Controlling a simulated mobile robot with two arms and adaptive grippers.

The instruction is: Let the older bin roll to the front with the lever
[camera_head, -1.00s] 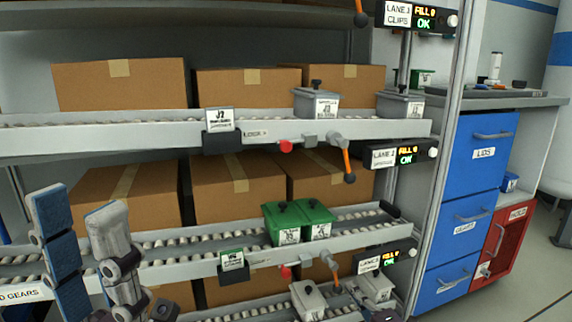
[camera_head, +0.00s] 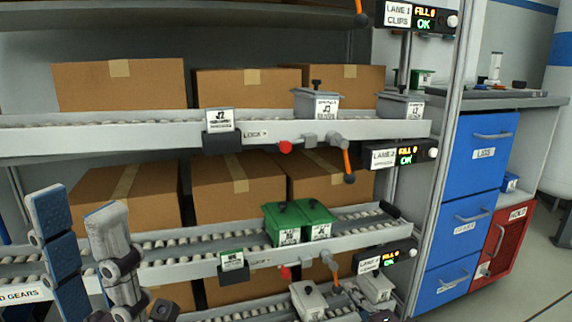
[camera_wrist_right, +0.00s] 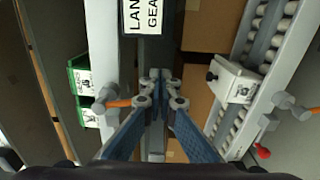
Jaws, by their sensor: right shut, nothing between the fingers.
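Orange-handled levers hang at the shelf lanes: one at the upper lane (camera_head: 347,160), one at the green-bin lane (camera_head: 333,268). Two grey bins (camera_head: 317,104) stand on the upper lane, two green bins (camera_head: 284,224) touch on the middle lane, and two pale bins (camera_head: 308,300) are on the bottom lane. My left gripper (camera_head: 78,198) is open and empty at the left, before the middle lane. My right gripper (camera_wrist_right: 157,82) is shut and empty in the wrist view, beside an orange lever (camera_wrist_right: 118,103); contact is unclear. A pale bin (camera_wrist_right: 237,82) on rollers is to its right.
Cardboard boxes (camera_head: 238,186) fill the shelves behind the lanes. Lane displays (camera_head: 400,154) and a shelf post stand right of the lanes. Blue drawers (camera_head: 480,150) and a red cabinet (camera_head: 507,240) are further right. A red knob (camera_wrist_right: 262,152) sits at the roller lane's edge.

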